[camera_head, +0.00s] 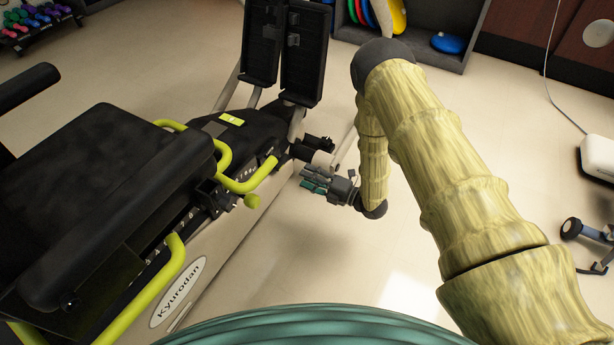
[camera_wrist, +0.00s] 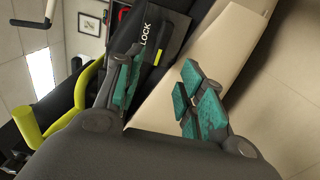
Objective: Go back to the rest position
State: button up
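My gripper (camera_head: 316,181) is low, at the middle of the head view, at the right side of the recumbent stepper (camera_head: 236,265). In the wrist view its two teal-padded fingers (camera_wrist: 163,82) stand apart with nothing held between them. Behind them are the stepper's beige side and a black part marked LOCK (camera_wrist: 146,40). I cannot tell whether the fingers touch the stepper. My arm, in a yellowish bark-like cover, reaches out from the lower right and bends down at a dark joint.
The stepper's black seat (camera_head: 110,170), yellow-green handles (camera_head: 246,182) and upright pedals (camera_head: 302,50) fill the left. A shelf with coloured discs (camera_head: 455,62) stands at the back. A white device (camera_head: 598,155) and a wheeled base (camera_head: 590,232) are at the right. Floor right of my gripper is clear.

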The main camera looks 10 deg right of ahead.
dwell(0.3)
jog(key=s+d+f+m+g+h, duration=0.2)
jog(key=s+d+f+m+h, duration=0.35)
jog(key=s+m, duration=0.35)
jog(key=s+d+f+m+g+h, duration=0.1)
jog(key=s+d+f+m+h, duration=0.4)
jog(key=s+m, duration=0.45)
jog(key=s+d+r+m+g+h, duration=0.15)
jog(key=s+m+g, duration=0.3)
jog(key=s, duration=0.75)
jog(key=s+d+m+g+h, duration=0.25)
jog(key=s+m, duration=0.35)
jog(key=s, duration=0.7)
notch_tip(320, 180, up, 38)
jog(key=p, duration=3.8)
jog(key=shift+s+a+r+g, duration=0.2)
jog(key=shift+a+g, duration=0.1)
